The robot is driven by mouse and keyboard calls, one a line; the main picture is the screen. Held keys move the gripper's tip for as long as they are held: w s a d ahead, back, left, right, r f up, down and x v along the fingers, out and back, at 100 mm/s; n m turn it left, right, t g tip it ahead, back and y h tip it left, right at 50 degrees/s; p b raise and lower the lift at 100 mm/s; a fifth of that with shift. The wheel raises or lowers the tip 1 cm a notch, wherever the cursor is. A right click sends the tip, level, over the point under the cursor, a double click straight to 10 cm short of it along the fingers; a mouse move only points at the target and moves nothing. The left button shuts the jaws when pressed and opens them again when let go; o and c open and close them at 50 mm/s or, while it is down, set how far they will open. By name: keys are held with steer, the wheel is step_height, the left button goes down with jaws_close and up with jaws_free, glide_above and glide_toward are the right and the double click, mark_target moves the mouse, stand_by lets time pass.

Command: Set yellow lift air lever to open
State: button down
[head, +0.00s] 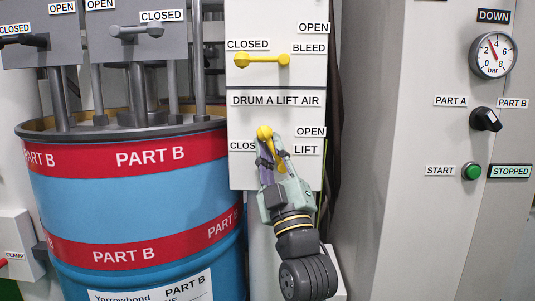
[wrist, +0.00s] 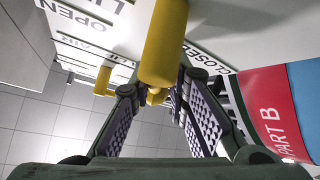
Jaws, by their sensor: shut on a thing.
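The yellow lift air lever (head: 264,132) is on the lower part of the white panel, between the CLOSED label on its left and the OPEN and LIFT labels on its right. Its rounded yellow end shows above my fingers; the rest is largely hidden, so its exact angle is hard to tell. My gripper (head: 271,148) comes from below and is shut on the lever. In the wrist view, the thick yellow lever (wrist: 165,45) reaches down between the two ridged fingers of my gripper (wrist: 158,92), with the panel behind it.
Another yellow lever, marked BLEED (head: 262,60), lies level just above. A blue drum with red PART B bands (head: 135,195) stands close on the left. Dark hoses (head: 334,110) hang beside the panel. A grey cabinet (head: 410,190) with gauge, selector and green button stands on the right.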

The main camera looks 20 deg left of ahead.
steer(key=m+t+h, duration=0.1)
steer(key=m, duration=0.1)
steer(key=m+t+h+p, duration=0.1)
steer(key=m+h, duration=0.1)
steer(key=r+m+t+h, duration=0.1)
steer(key=m, duration=0.1)
steer(key=shift+s+d+h, duration=0.2)
steer(key=shift+d+h, duration=0.05)
steer(key=shift+h, duration=0.05)
steer(key=shift+w+d+r+m+t+h, duration=0.1)
steer(key=shift+d+m+t+h, duration=0.25)
steer(key=shift+m+h, duration=1.2)
steer(key=shift+w+d+f+m+t+h, duration=0.15)
steer(key=shift+m+t+h, duration=0.45)
steer(key=shift+m+h, duration=0.95)
steer(key=shift+s+d+r+m+t+h, duration=0.15)
steer(key=shift+d+m+t+h, duration=0.25)
steer(key=shift+m+h, duration=1.15)
steer(key=shift+w+m, duration=0.15)
steer(key=shift+m, duration=0.1)
steer(key=shift+d, duration=0.1)
steer(key=c, duration=1.7)
jaws_free()
steer(key=shift+d, duration=0.1)
steer(key=shift+w, duration=0.1)
